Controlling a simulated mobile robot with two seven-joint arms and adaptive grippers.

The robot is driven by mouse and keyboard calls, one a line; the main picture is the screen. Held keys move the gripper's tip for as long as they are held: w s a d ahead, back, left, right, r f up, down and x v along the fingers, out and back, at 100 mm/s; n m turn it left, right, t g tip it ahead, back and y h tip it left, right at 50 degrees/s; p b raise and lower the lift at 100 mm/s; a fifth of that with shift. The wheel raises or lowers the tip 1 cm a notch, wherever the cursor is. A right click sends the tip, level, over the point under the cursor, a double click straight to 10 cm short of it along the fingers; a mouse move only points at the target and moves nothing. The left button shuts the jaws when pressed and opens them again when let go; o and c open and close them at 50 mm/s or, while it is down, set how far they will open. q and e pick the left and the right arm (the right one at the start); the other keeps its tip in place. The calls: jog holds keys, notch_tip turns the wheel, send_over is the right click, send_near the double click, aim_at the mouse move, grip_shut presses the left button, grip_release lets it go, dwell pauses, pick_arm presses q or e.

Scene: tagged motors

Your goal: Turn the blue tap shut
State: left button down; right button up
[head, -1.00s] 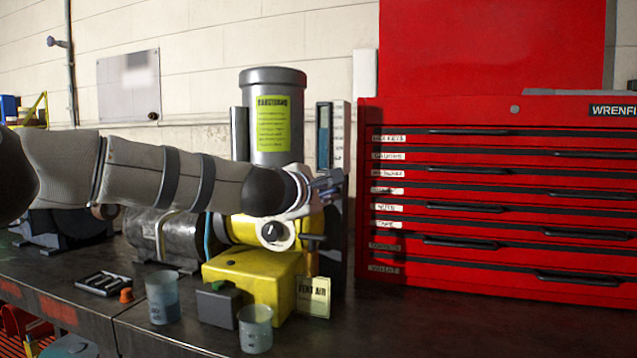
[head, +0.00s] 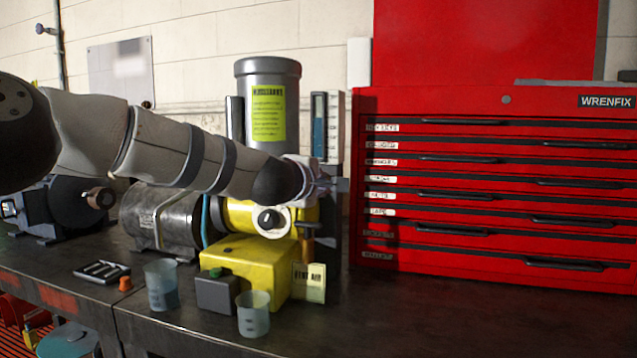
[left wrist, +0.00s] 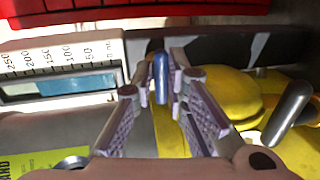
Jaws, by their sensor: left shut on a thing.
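The blue tap handle (left wrist: 161,78) shows in the left wrist view as a short blue bar between the two fingers of my left gripper (left wrist: 160,62). The gripper is shut on it. In the head view my left gripper (head: 326,186) is at the right end of the yellow pump body (head: 236,214), in front of a level gauge (head: 319,135). The handle cannot be made out in the head view, hidden by the gripper and wrist. My right gripper is in neither view.
A grey cylinder (head: 268,75) with a yellow label stands behind my arm. A yellow box (head: 255,254), a grey box (head: 215,292), two beakers (head: 160,288) and a "VENT AIR" sign (head: 309,283) stand in front. A red tool chest (head: 480,270) is at the right.

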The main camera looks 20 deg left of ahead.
pick_arm(q)
jog(key=c, duration=1.6)
grip_release()
jog(key=shift+c, duration=0.2)
jog(key=s+r, duration=0.2)
jog(key=s, duration=0.9)
jog(key=shift+s+a+r, duration=0.15)
jog(key=shift+s, duration=0.25)
